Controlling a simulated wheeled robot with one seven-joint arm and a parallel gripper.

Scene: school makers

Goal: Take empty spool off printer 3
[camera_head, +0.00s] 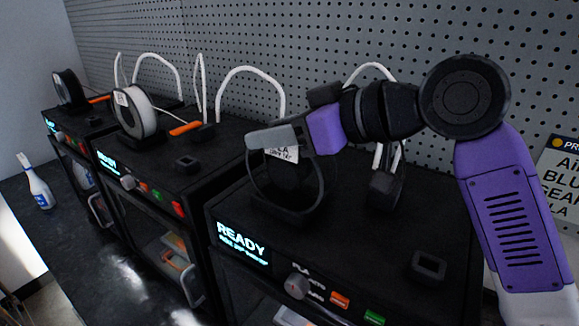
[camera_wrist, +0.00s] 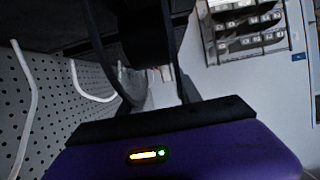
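The nearest printer (camera_head: 226,226) is at the right of the row, with a lit READY display. An empty-looking dark spool (camera_head: 250,195) with a thin ring-like rim and a white PLA label stands upright on its top. My gripper (camera_head: 272,138) reaches in from the right, its grey fingertip at the top of the spool rim. In the wrist view, dark curved spool parts (camera_wrist: 128,85) show close ahead of the gripper. Whether the fingers press on the rim is hidden. The spool's lower edge sits at a dark holder on the printer top.
Another printer (camera_head: 150,165) to the left carries a white spool (camera_head: 135,112). A farther one holds a dark spool (camera_head: 68,88). White tubes (camera_head: 255,75) rise before the pegboard (camera_head: 300,30). A small black square part (camera_head: 428,268) lies front right. A spray bottle (camera_head: 38,185) stands far left.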

